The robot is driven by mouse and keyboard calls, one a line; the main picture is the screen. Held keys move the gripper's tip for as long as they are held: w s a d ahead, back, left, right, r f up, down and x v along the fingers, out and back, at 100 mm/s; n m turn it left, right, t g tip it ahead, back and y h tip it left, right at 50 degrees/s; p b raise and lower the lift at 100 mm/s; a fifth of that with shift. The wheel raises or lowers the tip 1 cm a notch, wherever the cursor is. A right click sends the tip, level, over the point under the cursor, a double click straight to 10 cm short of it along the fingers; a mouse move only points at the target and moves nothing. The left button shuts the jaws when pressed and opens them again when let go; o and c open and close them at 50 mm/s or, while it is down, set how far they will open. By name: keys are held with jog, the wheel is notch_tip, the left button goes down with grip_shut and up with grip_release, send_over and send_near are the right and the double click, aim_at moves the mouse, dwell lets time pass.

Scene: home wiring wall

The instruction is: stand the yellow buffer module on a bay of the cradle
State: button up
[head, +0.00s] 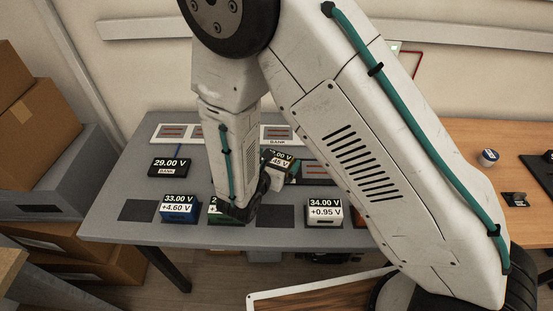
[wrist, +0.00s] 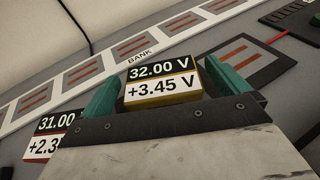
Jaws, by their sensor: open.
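The yellow buffer module (wrist: 165,82), labelled 32.00 V and +3.45 V, stands between the two teal fingers of my open gripper (wrist: 163,88). In the head view the module (head: 277,160) shows just beyond my wrist, partly hidden. A dark-framed cradle (head: 318,171) with a striped bay lies to its right, partly behind my arm. In the wrist view that striped bay (wrist: 238,64) is right beside the module and looks empty. The module's underside is hidden, so I cannot tell whether it rests on a bay.
A white strip (head: 175,133) of striped bays labelled BANK runs along the back. A black 29.00 V display (head: 170,167) stands before it. A dark pad (head: 275,215) is bare.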

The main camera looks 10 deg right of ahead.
jog(key=v, duration=1.1)
jog(key=s+d+r+m+g+h, duration=0.1)
jog(key=s+d+r+m+g, duration=0.1)
jog(key=d+r+m+g, duration=0.5)
jog(key=s+d+r+m+g+h, duration=0.1)
jog(key=s+d+r+m+g, duration=0.25)
jog(key=d+r+m, duration=0.8)
jog(key=s+d+r+m+y, duration=0.2)
jog(key=s+r+m+y, duration=0.1)
jog(key=s+m+y, duration=0.2)
jog(key=s+d+r+m+y, duration=0.2)
jog(key=s+r+m+y, duration=0.1)
jog(key=s+m+y, duration=0.2)
jog(key=s+m, duration=0.1)
jog(key=s, duration=0.1)
jog(key=shift+s+d+r, duration=0.3)
jog(key=shift+d+r, duration=0.1)
